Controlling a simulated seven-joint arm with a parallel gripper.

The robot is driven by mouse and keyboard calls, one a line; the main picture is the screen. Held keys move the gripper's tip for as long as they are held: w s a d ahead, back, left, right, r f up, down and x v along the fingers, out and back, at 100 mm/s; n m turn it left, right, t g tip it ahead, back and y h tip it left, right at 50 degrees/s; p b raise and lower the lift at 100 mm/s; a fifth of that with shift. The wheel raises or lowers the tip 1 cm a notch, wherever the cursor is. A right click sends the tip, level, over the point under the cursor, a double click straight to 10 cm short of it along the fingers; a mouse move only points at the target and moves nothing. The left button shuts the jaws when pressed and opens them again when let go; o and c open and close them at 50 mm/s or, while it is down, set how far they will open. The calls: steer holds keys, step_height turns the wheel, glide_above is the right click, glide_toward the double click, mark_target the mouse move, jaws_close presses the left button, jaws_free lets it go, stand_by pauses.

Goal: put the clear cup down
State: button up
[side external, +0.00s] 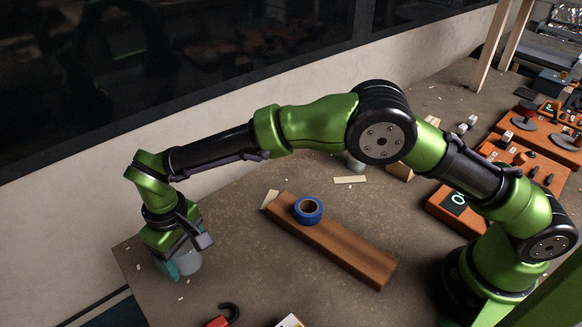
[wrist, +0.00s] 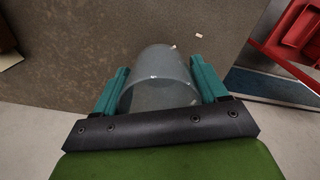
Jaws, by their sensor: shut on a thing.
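The clear cup (wrist: 160,75) is a see-through, greyish cup in the wrist view. My gripper (wrist: 160,88) is shut on it, with one teal finger on each side of the cup. In the side external view the cup (side external: 188,262) shows at the lower left, beside the teal fingers of my gripper (side external: 176,266), low over the table's left end. I cannot tell whether its base touches the table top.
The grey-brown table (side external: 235,255) has a near edge close to the cup. A wooden plank (side external: 340,250) with a blue tape roll (side external: 308,209) lies to the right. A red object (wrist: 298,40) is beyond the edge in the wrist view. Small scraps lie about.

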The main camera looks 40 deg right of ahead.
mark_target(188, 264)
steer(key=shift+f, duration=1.8)
steer(key=shift+f, duration=0.15)
steer(key=o, duration=1)
steer(key=shift+o, duration=0.2)
